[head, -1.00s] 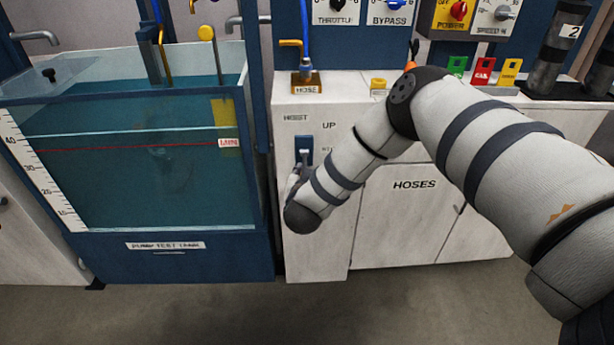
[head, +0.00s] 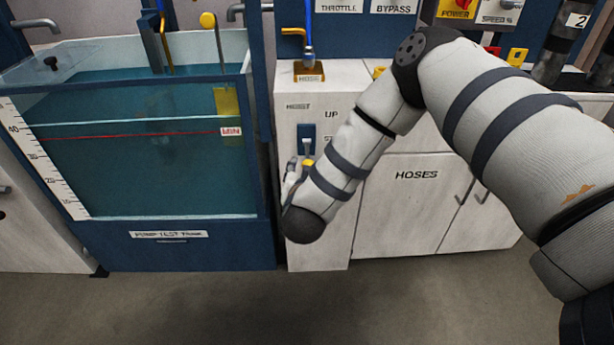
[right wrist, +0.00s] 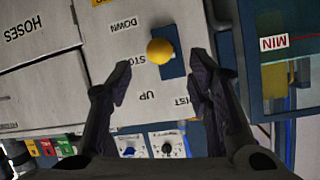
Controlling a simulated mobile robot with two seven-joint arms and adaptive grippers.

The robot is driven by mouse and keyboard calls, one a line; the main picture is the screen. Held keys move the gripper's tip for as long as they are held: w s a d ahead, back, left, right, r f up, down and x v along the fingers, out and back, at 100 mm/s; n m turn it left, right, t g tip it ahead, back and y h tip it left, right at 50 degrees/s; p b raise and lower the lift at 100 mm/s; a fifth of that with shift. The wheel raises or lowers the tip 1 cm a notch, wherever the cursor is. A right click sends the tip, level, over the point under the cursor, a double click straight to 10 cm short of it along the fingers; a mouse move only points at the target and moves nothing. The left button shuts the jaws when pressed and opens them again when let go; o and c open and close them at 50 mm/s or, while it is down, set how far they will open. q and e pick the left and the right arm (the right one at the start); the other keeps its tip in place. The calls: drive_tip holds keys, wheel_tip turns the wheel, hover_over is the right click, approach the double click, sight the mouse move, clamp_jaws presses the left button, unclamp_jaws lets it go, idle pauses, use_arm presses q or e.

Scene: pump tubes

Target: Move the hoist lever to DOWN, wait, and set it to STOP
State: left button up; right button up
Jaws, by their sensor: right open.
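The hoist lever has a yellow ball knob (head: 308,162) and a blue plate (head: 306,134) on the white cabinet front. In the right wrist view, which is upside down, the knob (right wrist: 160,51) appears beside the STOP label, towards DOWN; its exact lever position is hard to tell. The plate (right wrist: 173,66) shows behind it. My right gripper (right wrist: 159,74) is open, its fingers on either side of the knob in the picture, with the knob apart from both. In the head view the right gripper (head: 291,173) is partly hidden by my wrist. My left gripper is out of view.
A water tank (head: 160,250) with a MIN mark stands left of the cabinet. A hose fitting (head: 308,72) sits on the cabinet top. Cabinet doors marked HOSES (head: 415,200) are to the right, with control panels above. The floor in front is clear.

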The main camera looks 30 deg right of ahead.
drive_tip(key=v, duration=0.5)
drive_tip(key=s+a+f+n+g+y+p, duration=0.1)
drive_tip(key=s+a+f+n+g+y, duration=0.25)
drive_tip(key=s+f, duration=0.5)
drive_tip(key=s+a+f+n+g+y+p, duration=0.1)
drive_tip(key=s+a+f+n+g+y, duration=0.25)
drive_tip(key=s, duration=0.75)
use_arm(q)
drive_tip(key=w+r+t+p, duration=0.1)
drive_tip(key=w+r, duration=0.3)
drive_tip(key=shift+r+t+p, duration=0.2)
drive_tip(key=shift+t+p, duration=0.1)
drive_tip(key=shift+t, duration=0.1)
use_arm(e)
drive_tip(key=s+n+g+y, duration=0.1)
drive_tip(key=s+g, duration=0.5)
drive_tip(key=s, duration=1.7)
drive_tip(key=shift+s+f+n+g, duration=0.25)
drive_tip(key=shift+f+n, duration=0.2)
drive_tip(key=shift+n, duration=0.35)
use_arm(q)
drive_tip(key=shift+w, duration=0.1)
use_arm(e)
drive_tip(key=shift+w, duration=0.15)
